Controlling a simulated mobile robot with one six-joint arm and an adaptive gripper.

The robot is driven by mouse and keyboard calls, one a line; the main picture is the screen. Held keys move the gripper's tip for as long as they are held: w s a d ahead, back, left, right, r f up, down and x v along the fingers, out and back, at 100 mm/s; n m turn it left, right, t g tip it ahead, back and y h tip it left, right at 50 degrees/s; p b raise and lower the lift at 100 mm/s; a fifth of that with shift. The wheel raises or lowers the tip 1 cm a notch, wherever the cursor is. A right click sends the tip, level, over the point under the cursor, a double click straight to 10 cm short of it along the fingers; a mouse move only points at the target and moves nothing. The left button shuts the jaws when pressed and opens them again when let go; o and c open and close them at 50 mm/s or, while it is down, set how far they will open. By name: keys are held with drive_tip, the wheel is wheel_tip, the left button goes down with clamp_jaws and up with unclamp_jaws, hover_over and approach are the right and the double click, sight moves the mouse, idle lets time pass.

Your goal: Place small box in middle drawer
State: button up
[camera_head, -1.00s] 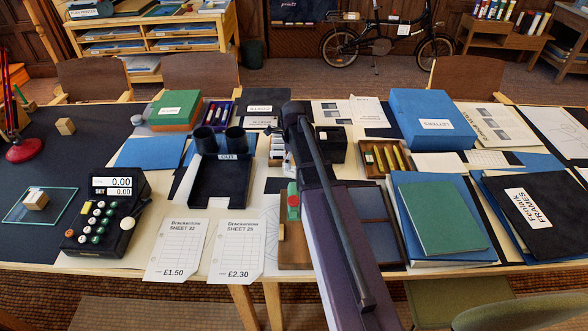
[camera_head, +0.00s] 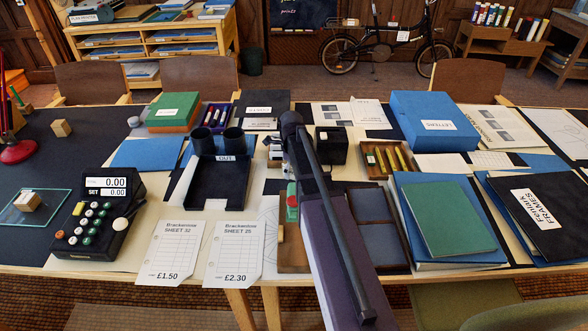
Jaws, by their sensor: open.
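My arm (camera_head: 315,220) reaches from the bottom edge over the middle of the table. Its far end is near the dark box, and my gripper is hidden or out of view. A small wooden box (camera_head: 27,201) with a pale top sits on a glass plate (camera_head: 48,209) at the left. A plain wooden block (camera_head: 62,128) lies behind it on the dark mat. Which of them is the small box I cannot tell for sure. No middle drawer can be clearly made out. A small dark box (camera_head: 331,146) stands just right of my arm's end.
A black keypad device (camera_head: 100,222) stands beside the glass plate. A black OUT tray (camera_head: 218,184), two price sheets (camera_head: 170,253), a pen tray (camera_head: 388,158), a blue LETTERS box (camera_head: 432,120) and folders (camera_head: 446,217) crowd the table. Wooden shelves (camera_head: 150,52) stand behind.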

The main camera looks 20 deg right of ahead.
drive_tip(key=c, duration=1.3)
drive_tip(key=shift+r, duration=0.1)
wheel_tip(320, 180, up, 10)
drive_tip(key=p, duration=1)
